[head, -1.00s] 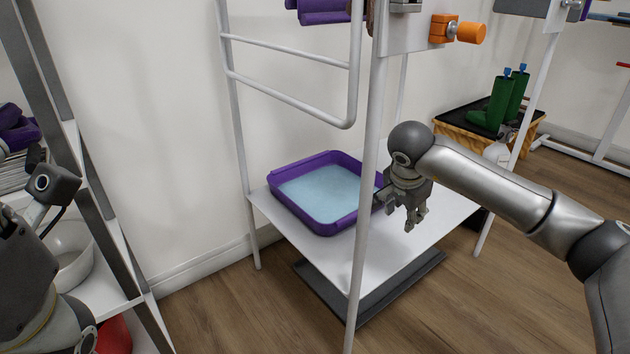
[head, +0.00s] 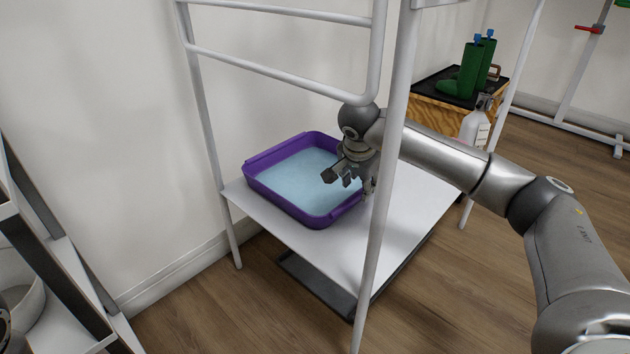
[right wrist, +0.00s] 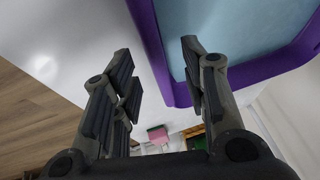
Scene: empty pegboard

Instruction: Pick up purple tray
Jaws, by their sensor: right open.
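The purple tray (head: 282,202), holding something flat and light blue, sits on the white shelf (head: 300,240) of a metal rack. My right gripper (head: 348,183) is open at the tray's right side, one finger over the inside and the other near the outer edge. In the right wrist view, the tray's purple wall (right wrist: 152,42) runs between the open fingers of my right gripper (right wrist: 157,55); the left finger is over the white shelf. I cannot tell whether either finger touches the wall. My left gripper is not in view.
A thin white rack post (head: 380,215) stands in front of my right wrist. A bent white rail (head: 280,72) hangs above the tray. Green boots (head: 470,75) and a white bottle (head: 474,128) are behind right. A shelf with a white bowl (head: 28,300) is at left.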

